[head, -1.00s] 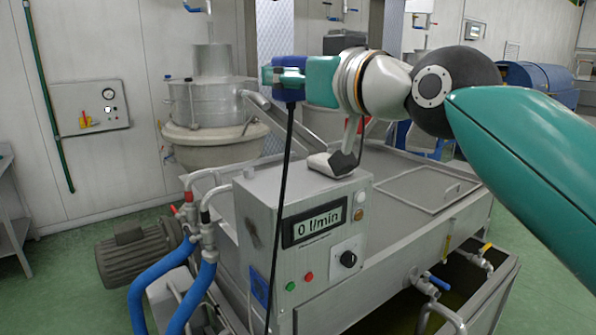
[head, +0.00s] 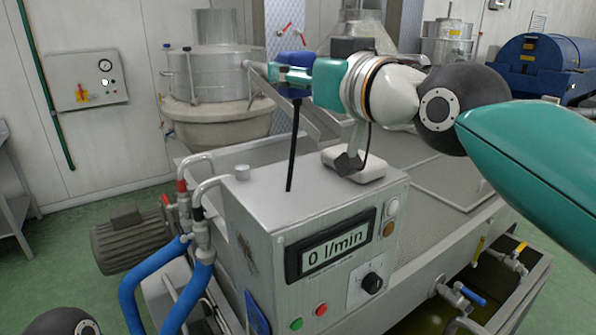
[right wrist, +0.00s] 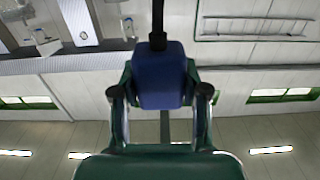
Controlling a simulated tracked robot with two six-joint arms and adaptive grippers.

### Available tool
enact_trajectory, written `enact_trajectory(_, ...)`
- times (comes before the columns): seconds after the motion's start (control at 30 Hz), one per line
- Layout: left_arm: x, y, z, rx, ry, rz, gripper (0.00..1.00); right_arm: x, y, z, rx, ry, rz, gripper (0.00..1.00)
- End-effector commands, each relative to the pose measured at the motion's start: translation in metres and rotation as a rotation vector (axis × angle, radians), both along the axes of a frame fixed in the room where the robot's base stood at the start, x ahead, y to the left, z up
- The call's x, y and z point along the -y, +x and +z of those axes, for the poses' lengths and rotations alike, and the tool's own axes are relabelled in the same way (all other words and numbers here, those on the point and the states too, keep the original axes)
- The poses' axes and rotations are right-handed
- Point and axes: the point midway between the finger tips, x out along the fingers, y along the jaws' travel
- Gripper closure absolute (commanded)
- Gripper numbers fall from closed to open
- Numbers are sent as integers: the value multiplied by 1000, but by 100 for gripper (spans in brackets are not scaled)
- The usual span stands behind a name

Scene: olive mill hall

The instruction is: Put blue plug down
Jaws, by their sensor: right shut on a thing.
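My right gripper (head: 290,76) is shut on the blue plug (head: 297,58) and holds it in the air, above and behind the top of the grey control box (head: 285,205) in the head view. The teal fingers cover the plug's middle. A black cable (head: 293,150) hangs down from the plug to the box top in the picture; I cannot tell whether it touches there. In the right wrist view the plug (right wrist: 160,78) sits between the two fingers, with its cable leading off at the top. My left gripper is not in view.
The box front carries a display (head: 335,245) reading 0 l/min, buttons and a black knob (head: 372,283). Blue hoses (head: 150,275) and a motor (head: 130,240) stand at left. A metal vat (head: 215,95) is behind. The box top has bare room.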

Motion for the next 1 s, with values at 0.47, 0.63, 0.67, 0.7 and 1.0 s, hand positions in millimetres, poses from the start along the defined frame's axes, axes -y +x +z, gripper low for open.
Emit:
enact_trajectory(0.47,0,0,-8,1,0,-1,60,4,0,-93,0,2,-8,100)
enact_trajectory(0.63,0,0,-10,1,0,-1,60,5,0,-109,-2,0,-7,100)
enact_trajectory(0.67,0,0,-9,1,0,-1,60,5,0,-113,-4,0,-8,100)
enact_trajectory(0.7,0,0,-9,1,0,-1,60,5,0,-119,-4,0,-8,100)
enact_trajectory(1.0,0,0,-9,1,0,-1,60,6,0,-133,0,1,-11,100)
